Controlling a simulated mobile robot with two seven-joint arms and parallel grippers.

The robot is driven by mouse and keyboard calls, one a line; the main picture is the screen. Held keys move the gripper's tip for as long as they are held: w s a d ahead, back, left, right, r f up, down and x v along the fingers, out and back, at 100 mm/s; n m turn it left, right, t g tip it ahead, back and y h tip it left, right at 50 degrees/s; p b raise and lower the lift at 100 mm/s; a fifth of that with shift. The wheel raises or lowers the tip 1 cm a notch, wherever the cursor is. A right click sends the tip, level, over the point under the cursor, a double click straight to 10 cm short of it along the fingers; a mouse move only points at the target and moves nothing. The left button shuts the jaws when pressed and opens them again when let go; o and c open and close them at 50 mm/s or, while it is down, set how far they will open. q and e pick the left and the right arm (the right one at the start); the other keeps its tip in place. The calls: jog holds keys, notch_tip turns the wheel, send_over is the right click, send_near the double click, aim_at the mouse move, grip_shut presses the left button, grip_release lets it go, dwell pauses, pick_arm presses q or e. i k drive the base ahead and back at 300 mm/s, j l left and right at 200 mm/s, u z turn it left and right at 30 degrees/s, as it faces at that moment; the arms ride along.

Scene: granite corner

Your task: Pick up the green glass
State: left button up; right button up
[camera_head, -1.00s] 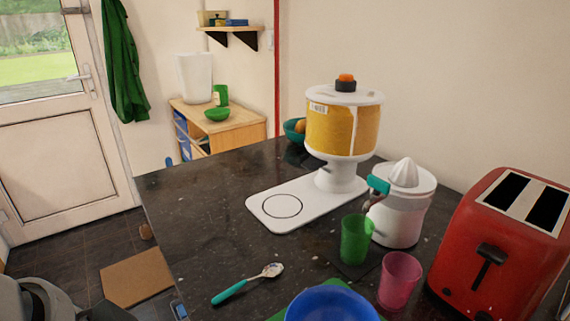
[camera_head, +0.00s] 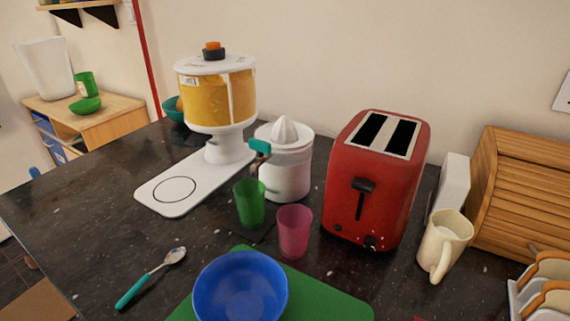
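The green glass (camera_head: 249,203) stands upright on the dark granite counter, in front of the white citrus juicer (camera_head: 289,177). A pink glass (camera_head: 294,231) stands close to its right and a little nearer to me. A teal-and-metal piece (camera_head: 260,147) sits just behind and above the green glass, by the juicer. Neither of my grippers shows in the head view now.
A blue bowl (camera_head: 240,290) rests on a green mat (camera_head: 335,303) in front of the glasses. A red toaster (camera_head: 375,181) and cream mug (camera_head: 445,245) stand to the right. A spoon (camera_head: 150,277) and a white-based dispenser (camera_head: 216,95) are left. Bare counter (camera_head: 95,230) lies front left.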

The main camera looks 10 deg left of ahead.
aim_at(249, 194)
jog(key=j+u, duration=0.5)
jog(key=i+j+u, duration=0.2)
jog(key=u, duration=0.3)
jog(key=j, duration=0.1)
